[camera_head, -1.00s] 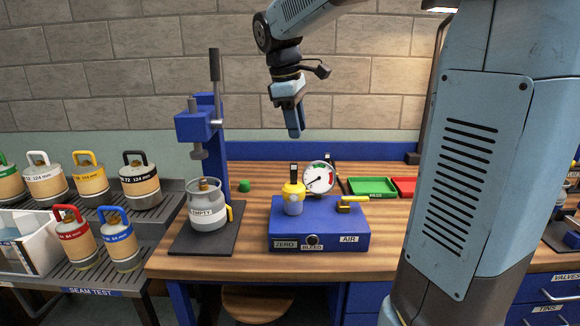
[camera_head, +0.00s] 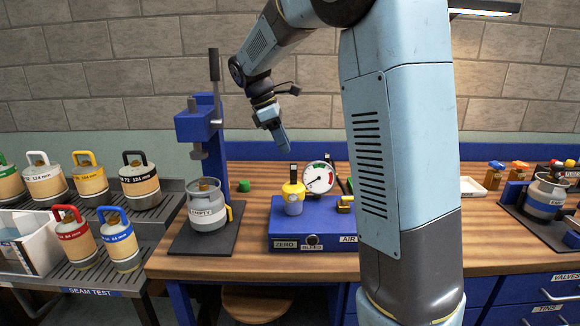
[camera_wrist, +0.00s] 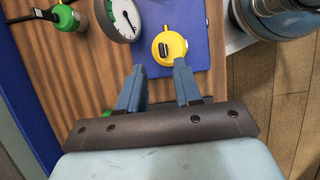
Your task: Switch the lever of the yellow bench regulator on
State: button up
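The yellow bench regulator (camera_head: 293,198) stands on a blue box with ZERO, BLEED and AIR labels (camera_head: 285,228). A dark lever (camera_head: 293,172) stands up from its top in the head view. In the wrist view the regulator (camera_wrist: 162,46) is a round yellow body seen from above, with a short dark lever end on it. My gripper (camera_head: 282,145) hangs above and slightly left of the regulator, apart from it. In the wrist view my gripper (camera_wrist: 160,67) has its two blue fingers apart with nothing between them, pointing towards the regulator.
A white dial gauge (camera_head: 319,178) stands just right of the regulator. A blue press (camera_head: 203,130) with a grey EMPTY canister (camera_head: 207,208) stands left. A green knob (camera_head: 244,185) lies behind on the bench.

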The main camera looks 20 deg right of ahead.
aim_at(293, 165)
jog(key=x, duration=0.7)
jog(key=shift+s+d+f, duration=0.1)
jog(key=shift+f, duration=0.3)
